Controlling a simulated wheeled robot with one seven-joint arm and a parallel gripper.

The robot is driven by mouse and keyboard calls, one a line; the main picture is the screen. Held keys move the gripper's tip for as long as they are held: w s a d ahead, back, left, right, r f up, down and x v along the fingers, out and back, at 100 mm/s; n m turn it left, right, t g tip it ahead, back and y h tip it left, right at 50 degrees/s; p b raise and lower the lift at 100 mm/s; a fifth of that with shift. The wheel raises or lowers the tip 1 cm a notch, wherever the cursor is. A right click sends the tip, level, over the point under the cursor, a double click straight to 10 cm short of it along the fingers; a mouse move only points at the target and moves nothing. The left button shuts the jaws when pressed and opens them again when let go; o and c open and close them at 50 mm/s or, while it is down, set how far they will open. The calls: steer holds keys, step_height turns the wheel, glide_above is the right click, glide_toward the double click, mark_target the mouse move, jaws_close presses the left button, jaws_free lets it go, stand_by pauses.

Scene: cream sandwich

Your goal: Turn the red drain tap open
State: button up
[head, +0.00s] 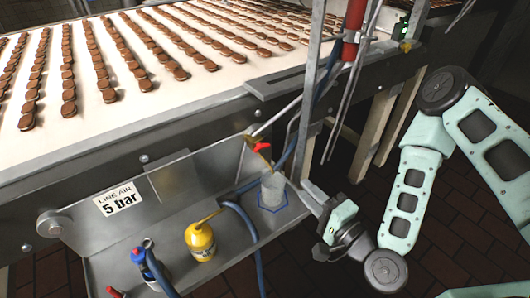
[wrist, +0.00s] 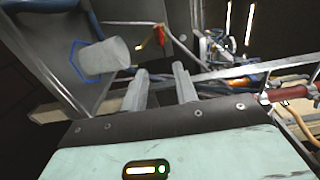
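The red drain tap (head: 262,148) sits on a brass-coloured pipe (head: 250,139) above the right end of the metal shelf. In the wrist view the red tap handle (wrist: 168,31) shows ahead of the fingers, at the top middle. My gripper (head: 303,188) is to the right of and below the tap in the head view, apart from it. In the wrist view my gripper (wrist: 161,70) has its two fingers spread, with nothing between them.
A pale cup (head: 272,190) stands on a blue hexagon mark below the tap, close to my gripper. A yellow oil can (head: 201,241), a blue bottle (head: 152,268) and a blue hose (head: 247,224) are on the shelf (head: 178,272). A conveyor with biscuits (head: 150,85) runs behind.

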steer(key=b+x, duration=0.2)
steer(key=b, duration=1.1)
glide_toward(263, 150)
steer(key=shift+w+d+f, duration=0.15)
steer(key=shift+d+f, duration=0.05)
steer(key=shift+f, duration=0.05)
steer(key=shift+a+b, duration=0.1)
steer(key=shift+b, duration=0.3)
steer(key=x, duration=0.9)
steer(key=shift+r, duration=0.25)
jaws_close()
